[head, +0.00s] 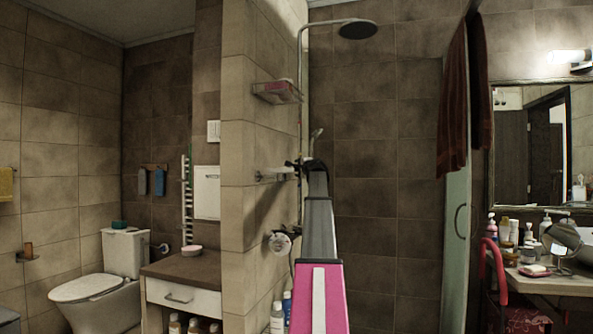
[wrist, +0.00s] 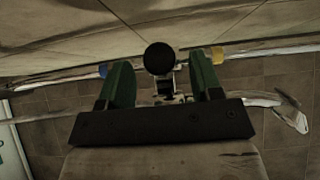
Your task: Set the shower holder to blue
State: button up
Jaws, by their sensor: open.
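The shower holder shows in the wrist view as a round black knob (wrist: 158,57) on a metal bar. A blue end (wrist: 103,71) lies to its left and a yellow end (wrist: 218,55) to its right. My gripper (wrist: 160,75) is open, with one green finger on each side of the knob. Whether either finger touches it cannot be told. In the head view my gripper (head: 304,166) is at the shower wall, by the riser pipe, and my arm hides most of the holder. A hand shower (head: 316,133) shows just above it.
A tiled partition wall (head: 240,180) stands left of my arm, with a soap shelf (head: 278,92) and a lower wall fixture (head: 281,242). Bottles (head: 277,318) stand low beside my arm. A glass door (head: 456,220) and hanging towels (head: 453,110) are at right.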

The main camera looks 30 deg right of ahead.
jog(key=shift+w+d, duration=0.15)
jog(key=shift+w, duration=1.35)
grip_shut()
notch_tip(320, 180, down, 12)
grip_release()
jog(key=shift+s, duration=0.1)
